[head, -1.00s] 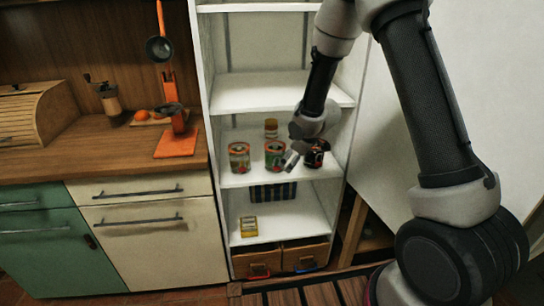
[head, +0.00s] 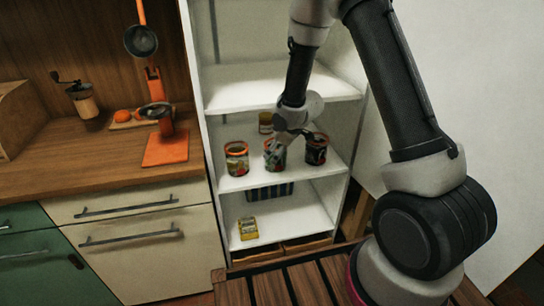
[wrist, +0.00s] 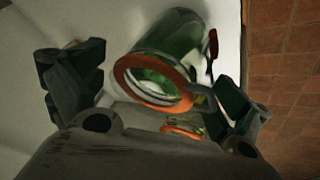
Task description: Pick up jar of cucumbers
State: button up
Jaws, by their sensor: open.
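Three jars with orange rims stand in a row on the middle shelf: a left jar (head: 236,159), a middle jar (head: 271,161) and a darker right jar (head: 316,150). My gripper (head: 279,147) is open at the middle jar and partly covers it. A second orange ring (wrist: 182,128) shows lower, partly hidden by my gripper.
A small jar (head: 265,122) stands behind the row. The white shelf unit (head: 240,184) has a side wall on each side and a shelf board above the jars. A yellow box (head: 248,228) sits on the shelf below. A wooden counter (head: 90,165) is at left.

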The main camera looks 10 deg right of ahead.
jog(key=c, duration=2)
jog(key=shift+r, duration=0.1)
